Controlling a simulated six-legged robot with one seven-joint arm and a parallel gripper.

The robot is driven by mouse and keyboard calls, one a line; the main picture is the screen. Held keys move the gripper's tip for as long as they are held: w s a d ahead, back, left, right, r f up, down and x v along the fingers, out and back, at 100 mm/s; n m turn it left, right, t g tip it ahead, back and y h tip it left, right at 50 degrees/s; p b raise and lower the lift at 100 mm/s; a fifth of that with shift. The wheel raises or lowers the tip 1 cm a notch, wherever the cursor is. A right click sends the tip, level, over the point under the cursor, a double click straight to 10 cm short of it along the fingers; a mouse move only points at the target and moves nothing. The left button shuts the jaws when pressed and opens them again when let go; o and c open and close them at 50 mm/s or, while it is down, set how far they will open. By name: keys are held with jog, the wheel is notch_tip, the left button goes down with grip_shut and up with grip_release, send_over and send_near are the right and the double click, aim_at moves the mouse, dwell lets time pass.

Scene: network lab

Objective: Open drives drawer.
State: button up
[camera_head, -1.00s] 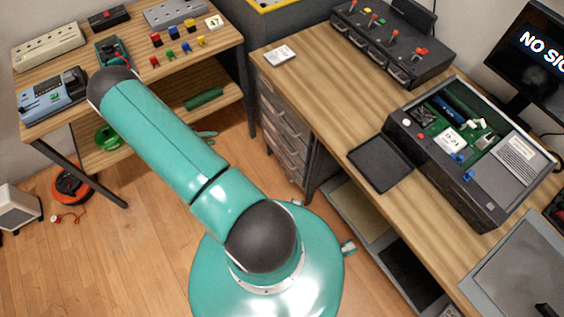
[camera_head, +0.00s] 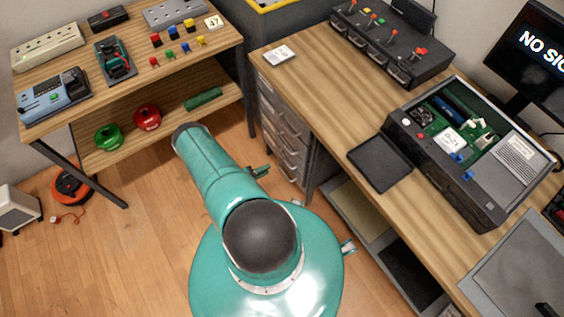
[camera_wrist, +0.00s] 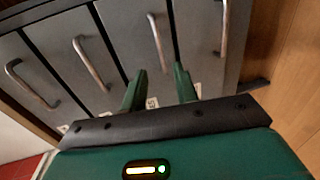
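A grey drawer unit (camera_head: 283,130) under the left end of the wooden desk has several stacked drawers with metal bar handles. All of them look shut. In the wrist view the drawer fronts (camera_wrist: 125,32) fill the upper part, with handles such as one near the middle (camera_wrist: 158,42) and one at the right (camera_wrist: 225,28). Small white labels sit at the drawer edges; I cannot read which is the drives drawer. My gripper (camera_wrist: 158,76) is open, its two green fingers apart, facing the fronts with nothing between them. It touches no handle that I can see.
The desk (camera_head: 310,85) carries a black tray (camera_head: 380,162), an open electronics case (camera_head: 470,150) and a switch box (camera_head: 390,40). A shelf table (camera_head: 130,75) with tools and tape rolls stands left. The wooden floor (camera_head: 150,230) between is mostly clear.

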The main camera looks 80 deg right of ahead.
jog(key=x, duration=0.9)
jog(key=shift+s+d, duration=0.25)
grip_shut()
